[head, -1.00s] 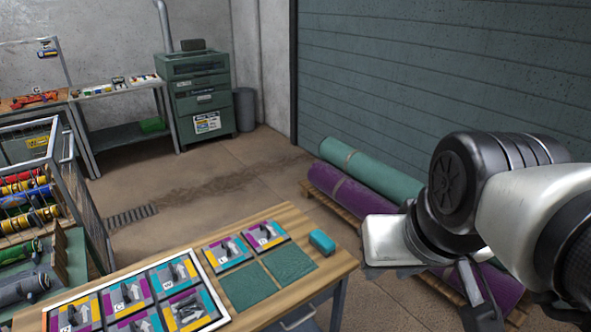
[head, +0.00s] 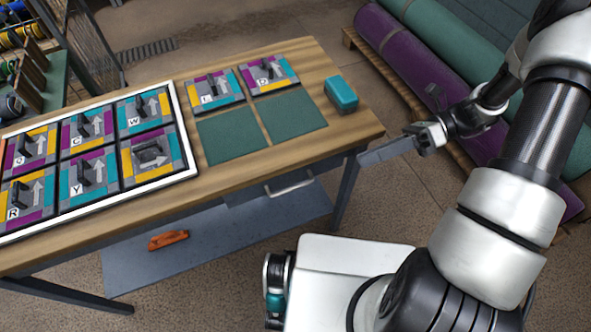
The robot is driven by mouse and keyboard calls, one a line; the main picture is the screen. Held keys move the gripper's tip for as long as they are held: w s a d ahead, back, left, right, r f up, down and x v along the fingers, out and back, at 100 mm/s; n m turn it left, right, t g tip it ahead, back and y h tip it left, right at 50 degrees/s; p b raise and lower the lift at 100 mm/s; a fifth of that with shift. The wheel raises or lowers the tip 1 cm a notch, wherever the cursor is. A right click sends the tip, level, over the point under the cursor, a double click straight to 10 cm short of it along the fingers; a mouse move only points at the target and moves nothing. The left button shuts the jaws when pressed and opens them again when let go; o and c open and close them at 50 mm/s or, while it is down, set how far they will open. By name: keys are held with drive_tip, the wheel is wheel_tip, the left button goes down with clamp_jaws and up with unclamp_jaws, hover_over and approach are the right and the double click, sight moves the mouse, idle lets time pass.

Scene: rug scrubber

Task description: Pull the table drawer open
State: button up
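The wooden-topped table (head: 225,172) stands in the middle of the head view. Its grey drawer (head: 245,196) is under the front edge, right of centre, and looks closed. A pale bar handle (head: 289,187) sticks out from the drawer front. My gripper (head: 396,148) is right of the table's right end, higher in the picture than the handle and well apart from it. A flat grey plate shows at its end, pointing left. I cannot make out the gap between the fingers, and I see no held object.
A framed board (head: 108,192) with lettered tiles, two loose tiles, two green squares and a teal block (head: 341,92) lie on the tabletop. An orange item (head: 168,240) lies on the lower shelf (head: 220,240). Rolled rugs (head: 410,75) lie on a pallet at the right.

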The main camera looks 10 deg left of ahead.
wheel_tip(320, 180, down, 14)
drive_tip(key=f+m+t+y+b, duration=0.1)
drive_tip(key=m+t+y+b, duration=0.25)
drive_tip(key=m+y, duration=0.35)
drive_tip(key=m+h+b, duration=0.1)
drive_tip(key=m+b, duration=0.1)
approach(292, 188)
drive_tip(key=shift+g, duration=0.35)
drive_tip(key=a, duration=0.6)
drive_tip(key=s+a, duration=0.1)
drive_tip(key=a, duration=0.3)
drive_tip(key=shift+r, duration=0.2)
clamp_jaws()
